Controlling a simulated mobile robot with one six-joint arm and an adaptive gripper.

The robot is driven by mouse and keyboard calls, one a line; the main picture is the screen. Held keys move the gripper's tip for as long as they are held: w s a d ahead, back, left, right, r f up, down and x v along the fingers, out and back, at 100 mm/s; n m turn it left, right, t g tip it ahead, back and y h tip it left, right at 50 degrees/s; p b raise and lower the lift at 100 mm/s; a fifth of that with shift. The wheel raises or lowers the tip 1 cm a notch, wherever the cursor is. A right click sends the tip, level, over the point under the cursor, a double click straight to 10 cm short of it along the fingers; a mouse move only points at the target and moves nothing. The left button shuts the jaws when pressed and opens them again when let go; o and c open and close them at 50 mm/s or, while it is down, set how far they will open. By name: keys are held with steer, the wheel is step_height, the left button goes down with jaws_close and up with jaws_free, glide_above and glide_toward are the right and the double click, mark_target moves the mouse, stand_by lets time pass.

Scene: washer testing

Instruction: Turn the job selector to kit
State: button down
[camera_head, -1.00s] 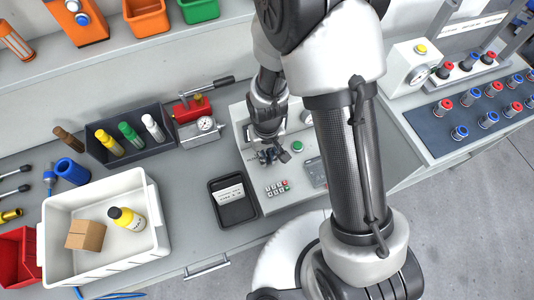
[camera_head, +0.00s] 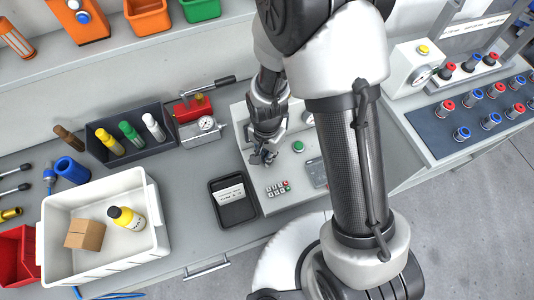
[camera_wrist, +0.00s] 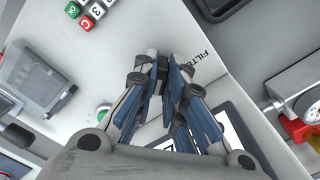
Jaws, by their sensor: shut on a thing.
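The job selector is on the sloped light-grey control panel (camera_head: 280,205), hidden behind my gripper's fingers in both views. My gripper (camera_head: 262,158) is down at the panel, left of the green button (camera_head: 298,146) and above the keypad (camera_head: 277,188). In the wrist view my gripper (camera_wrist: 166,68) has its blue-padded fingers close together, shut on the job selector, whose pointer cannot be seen. A printed label reading "FILTER" (camera_wrist: 199,60) shows beside the fingertips. The word kit cannot be made out.
A black tray with a card (camera_head: 234,207) lies left of the panel. A red fixture with a gauge (camera_head: 205,124) stands behind it. A white bin (camera_head: 150,243) holds a box and a yellow bottle. Red and blue fittings on a dark mat (camera_head: 455,118) are at the right.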

steer(key=shift+m, duration=0.6)
steer(key=c, duration=1.7)
jaws_free()
steer(key=shift+o, duration=0.2)
step_height(320, 180, up, 12)
